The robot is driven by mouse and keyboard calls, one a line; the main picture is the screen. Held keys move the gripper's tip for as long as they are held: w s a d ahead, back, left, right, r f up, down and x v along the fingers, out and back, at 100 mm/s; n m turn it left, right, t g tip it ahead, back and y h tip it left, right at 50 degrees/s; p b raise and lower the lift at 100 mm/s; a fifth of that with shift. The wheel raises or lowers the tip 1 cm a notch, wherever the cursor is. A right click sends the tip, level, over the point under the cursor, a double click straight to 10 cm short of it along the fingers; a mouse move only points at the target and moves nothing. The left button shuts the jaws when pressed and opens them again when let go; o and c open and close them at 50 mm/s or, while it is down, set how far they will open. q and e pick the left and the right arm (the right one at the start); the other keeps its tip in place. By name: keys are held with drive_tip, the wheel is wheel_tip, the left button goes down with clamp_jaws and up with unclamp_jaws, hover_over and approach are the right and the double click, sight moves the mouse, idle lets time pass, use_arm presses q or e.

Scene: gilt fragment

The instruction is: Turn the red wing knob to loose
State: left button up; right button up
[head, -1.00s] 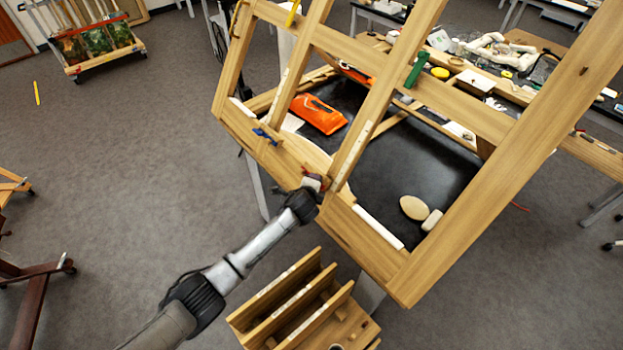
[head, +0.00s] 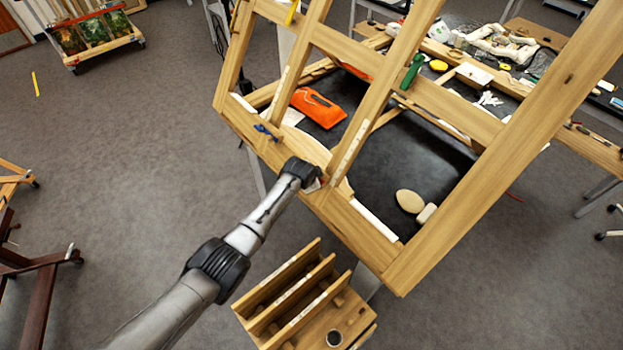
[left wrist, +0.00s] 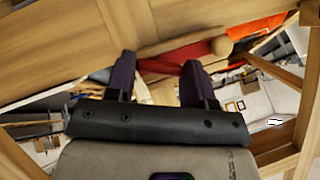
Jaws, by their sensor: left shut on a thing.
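The red wing knob (left wrist: 182,54) sits against the wooden beam and runs across between the fingers of my left gripper (left wrist: 158,66) in the left wrist view. The gripper is shut on it. A rounded wooden end (left wrist: 222,46) shows just past the knob's right side. In the head view my left gripper is at the frame's lower wooden rail (head: 316,208), and my wrist hides most of the knob; only a small bit of red shows there. The knob's angle and any loose mark cannot be read. My right gripper is in neither view.
A blue clamp-like piece (head: 267,132) sits on the same rail to the left. An orange packet (head: 318,108) and a pale oval block (head: 409,201) lie on the black tabletop behind. A slotted wooden rack (head: 290,290) stands below. Open floor lies to the left.

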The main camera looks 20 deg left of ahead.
use_arm(q)
drive_tip(key=n+h, duration=0.1)
drive_tip(key=n+g+h+b, duration=0.1)
drive_tip(key=n, duration=0.1)
drive_tip(key=shift+w+a+n+g, duration=0.1)
drive_tip(key=shift+a+n+g, duration=0.05)
drive_tip(key=shift+n+g, duration=0.15)
idle(0.5)
drive_tip(key=shift+f, duration=0.1)
drive_tip(key=o, duration=0.9)
drive_tip(key=shift+r, duration=0.2)
drive_tip(key=shift+a+p+v, duration=0.15)
drive_tip(key=shift+p+v, duration=0.1)
drive_tip(key=shift+v, duration=3.15)
drive_tip(key=shift+a+p+v, duration=0.15)
drive_tip(key=shift+p+v, duration=0.1)
drive_tip(key=shift+v, duration=3.15)
